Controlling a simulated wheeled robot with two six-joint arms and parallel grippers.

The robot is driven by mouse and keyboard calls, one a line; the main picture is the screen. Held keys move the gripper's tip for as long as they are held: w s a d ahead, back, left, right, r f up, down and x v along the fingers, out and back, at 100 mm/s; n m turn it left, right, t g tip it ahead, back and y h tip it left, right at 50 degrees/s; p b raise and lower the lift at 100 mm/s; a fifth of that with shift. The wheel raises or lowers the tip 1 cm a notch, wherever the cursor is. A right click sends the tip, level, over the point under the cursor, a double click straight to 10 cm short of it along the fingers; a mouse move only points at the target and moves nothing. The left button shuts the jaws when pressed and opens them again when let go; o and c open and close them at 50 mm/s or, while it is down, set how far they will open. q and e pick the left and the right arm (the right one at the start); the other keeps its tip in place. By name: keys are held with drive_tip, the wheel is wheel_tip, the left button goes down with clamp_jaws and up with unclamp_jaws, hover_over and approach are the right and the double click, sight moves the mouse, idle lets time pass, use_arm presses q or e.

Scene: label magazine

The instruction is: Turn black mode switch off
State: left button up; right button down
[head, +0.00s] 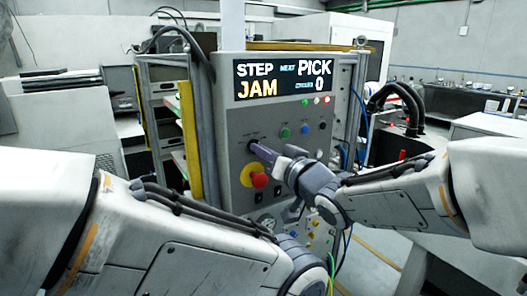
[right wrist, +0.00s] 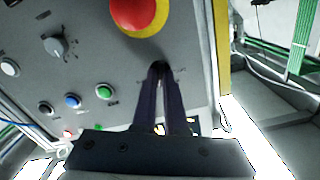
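The grey control panel (head: 236,120) stands ahead, with a lit display (head: 283,78) reading STEP, NEXT, PICK, JAM and 0. My right gripper (head: 256,147) reaches the panel from the right, above the red emergency button (head: 258,180). In the right wrist view, its two dark fingers (right wrist: 159,72) are close together, with a narrow gap, and their tips meet the panel around the black mode switch (right wrist: 160,64). The switch is mostly hidden by the fingertips, so its angle cannot be read. My left arm crosses the lower left; its gripper is out of view.
Green (head: 285,133) and blue (head: 304,129) buttons sit right of the gripper. The wrist view shows a grey rotary knob (right wrist: 58,45) and the red emergency button on its yellow ring (right wrist: 140,14), close to the fingers. A yellow post (head: 190,140) stands left of the panel.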

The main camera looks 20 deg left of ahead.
drive_tip(key=n+b, duration=1.1)
drive_tip(key=n, duration=0.6)
drive_tip(key=shift+s+r+n, duration=0.1)
drive_tip(key=shift+n, duration=0.3)
idle(0.5)
drive_tip(key=c, duration=1)
unclamp_jaws()
drive_tip(key=shift+a, duration=0.15)
drive_tip(key=shift+o, duration=0.2)
